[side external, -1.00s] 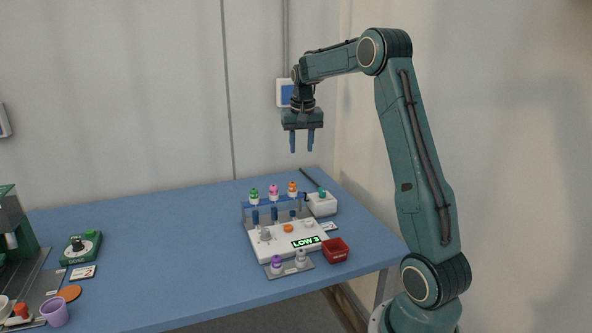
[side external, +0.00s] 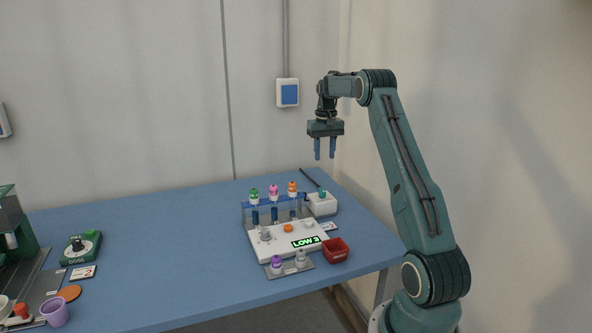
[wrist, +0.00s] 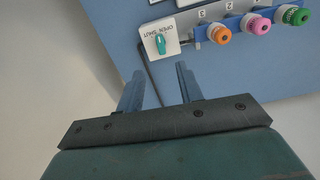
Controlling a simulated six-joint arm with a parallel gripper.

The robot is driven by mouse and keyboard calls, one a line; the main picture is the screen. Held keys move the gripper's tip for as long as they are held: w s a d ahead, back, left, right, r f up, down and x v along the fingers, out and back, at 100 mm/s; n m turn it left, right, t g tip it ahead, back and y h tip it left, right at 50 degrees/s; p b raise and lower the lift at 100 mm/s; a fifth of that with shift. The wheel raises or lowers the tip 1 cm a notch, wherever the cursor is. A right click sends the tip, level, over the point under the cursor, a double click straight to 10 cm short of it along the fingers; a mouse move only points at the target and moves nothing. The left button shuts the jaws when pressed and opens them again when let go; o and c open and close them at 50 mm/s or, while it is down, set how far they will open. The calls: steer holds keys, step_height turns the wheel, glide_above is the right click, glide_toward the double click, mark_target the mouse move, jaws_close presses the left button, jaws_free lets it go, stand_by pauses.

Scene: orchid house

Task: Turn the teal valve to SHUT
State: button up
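The teal valve (wrist: 161,43) is a small teal handle on a white block (wrist: 174,32) marked OPEN and SHUT in the wrist view. In the side view the teal valve (side external: 322,192) tops the white block (side external: 321,207) at the back right of the blue table. In the wrist view the handle lies roughly across the block, between the words; which word it points to is hard to tell. My gripper (side external: 325,155) hangs above and behind the block, fingers pointing down. In the wrist view my gripper (wrist: 158,82) has its fingers apart with nothing between them.
A rack (side external: 249,216) of vials with green, pink and orange caps stands left of the valve block. A white device (side external: 267,248) reading LOW 3 and a red bin (side external: 335,250) are in front. A dark rod (side external: 309,178) lies behind.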

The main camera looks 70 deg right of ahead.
mark_target(323, 190)
step_height(323, 190, down, 13)
steer(key=shift+f, duration=0.1)
stand_by(0.6)
jaws_close()
